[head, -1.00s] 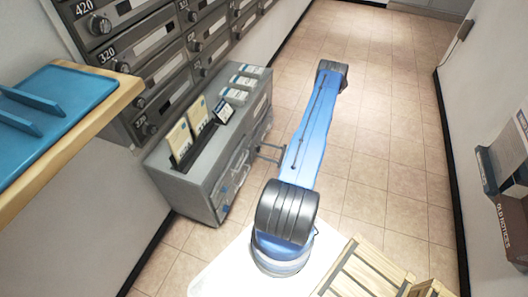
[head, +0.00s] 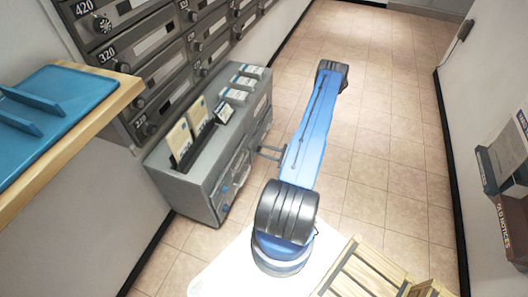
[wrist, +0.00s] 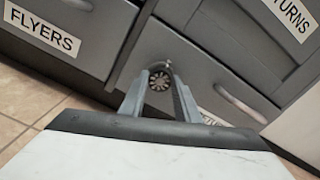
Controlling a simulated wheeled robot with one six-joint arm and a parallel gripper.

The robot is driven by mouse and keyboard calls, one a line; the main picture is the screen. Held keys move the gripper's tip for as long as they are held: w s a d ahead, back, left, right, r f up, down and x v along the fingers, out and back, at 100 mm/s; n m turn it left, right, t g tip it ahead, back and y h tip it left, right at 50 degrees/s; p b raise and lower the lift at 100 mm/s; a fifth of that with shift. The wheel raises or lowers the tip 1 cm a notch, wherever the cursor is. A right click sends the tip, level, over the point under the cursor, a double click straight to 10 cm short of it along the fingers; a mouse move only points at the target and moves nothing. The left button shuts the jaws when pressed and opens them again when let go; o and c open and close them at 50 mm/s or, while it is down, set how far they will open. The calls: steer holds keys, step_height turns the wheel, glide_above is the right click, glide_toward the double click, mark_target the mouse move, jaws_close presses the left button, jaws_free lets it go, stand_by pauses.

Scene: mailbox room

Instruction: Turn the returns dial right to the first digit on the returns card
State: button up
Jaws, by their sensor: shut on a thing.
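The returns dial (wrist: 160,79) is a small round dark knob with pale marks on the grey cabinet front, in the wrist view. My gripper (wrist: 166,68) is shut on it, one finger on each side. The dial's digits are too small to read. A RETURNS label (wrist: 286,16) is at the upper right, and a second, partly hidden label (wrist: 213,118) is right of the fingers. In the head view, cards stand on the grey cabinet (head: 195,185), including a dark-edged one (head: 224,112). Their writing is unreadable, so I cannot tell which is the returns card.
A curved handle (wrist: 240,104) is right of the dial, and a FLYERS label (wrist: 40,30) is at the upper left. Numbered mailboxes (head: 155,75) line the wall behind the cabinet. A blue tray (head: 60,95) lies on a wooden shelf at left. A wooden crate (head: 365,270) is at the bottom.

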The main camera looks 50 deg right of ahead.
steer(key=shift+m, duration=8.8)
steer(key=shift+d, duration=0.1)
steer(key=o, duration=1)
steer(key=shift+o, duration=0.2)
steer(key=v, duration=1.7)
